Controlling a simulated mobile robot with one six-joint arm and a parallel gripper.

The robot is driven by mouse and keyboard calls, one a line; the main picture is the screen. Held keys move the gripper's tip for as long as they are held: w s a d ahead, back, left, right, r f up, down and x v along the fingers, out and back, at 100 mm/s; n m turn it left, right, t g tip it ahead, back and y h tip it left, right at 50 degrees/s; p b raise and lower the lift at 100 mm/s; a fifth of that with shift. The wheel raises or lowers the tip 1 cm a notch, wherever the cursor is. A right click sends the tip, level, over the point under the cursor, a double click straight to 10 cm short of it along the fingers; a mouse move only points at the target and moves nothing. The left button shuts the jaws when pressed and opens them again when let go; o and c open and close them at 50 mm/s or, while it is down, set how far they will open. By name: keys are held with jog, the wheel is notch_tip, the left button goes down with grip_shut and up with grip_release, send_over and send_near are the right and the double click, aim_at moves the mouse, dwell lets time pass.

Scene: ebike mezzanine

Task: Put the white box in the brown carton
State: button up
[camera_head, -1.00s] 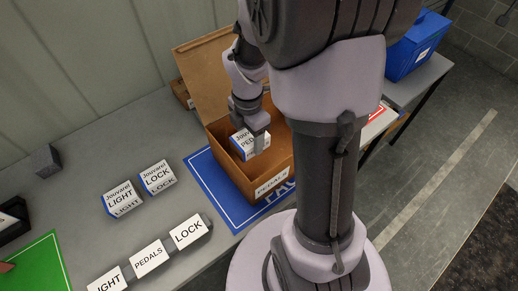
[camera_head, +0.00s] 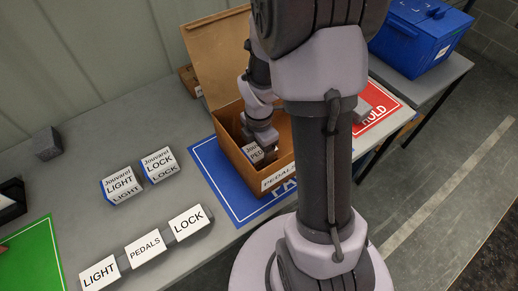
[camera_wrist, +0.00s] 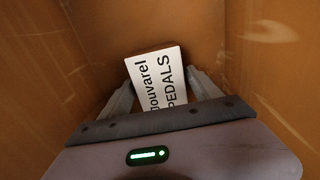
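The white box (camera_head: 254,153), printed "Jouvarel PEDALS", is down inside the open brown carton (camera_head: 232,157). The carton stands on the blue mat with its flap up and a PEDALS label on its front. My gripper (camera_head: 260,143) reaches down into the carton. In the wrist view the box (camera_wrist: 157,78) lies between my two fingers (camera_wrist: 160,88), which are against its sides. The carton's brown walls (camera_wrist: 260,60) surround it. The lower part of the box is hidden by my gripper, and whether it touches the carton's floor is unclear.
White LIGHT (camera_head: 121,185) and LOCK (camera_head: 158,164) boxes stand on the grey table left of the blue mat (camera_head: 212,170). Label blocks (camera_head: 146,246) line the front edge. A red mat (camera_head: 378,112) and a blue bin (camera_head: 420,40) are at right.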

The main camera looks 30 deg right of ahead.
aim_at(259, 149)
jog(key=shift+o, duration=0.2)
notch_tip(259, 149, up, 12)
jog(key=p, duration=0.5)
jog(key=s+a+r+m+t+y, duration=0.1)
jog(key=s+a+r+m+t, duration=0.2)
jog(key=m, duration=0.8)
jog(key=s+a+r+m+t+y, duration=0.1)
jog(key=s+a+r+m+t, duration=0.1)
jog(key=s+a+r+m, duration=0.6)
jog(key=a+r+m, duration=0.3)
jog(key=r, duration=0.3)
jog(key=shift+s+a+m+t, duration=0.15)
jog(key=shift+a+m+t, duration=0.2)
jog(key=shift+m+t, duration=0.05)
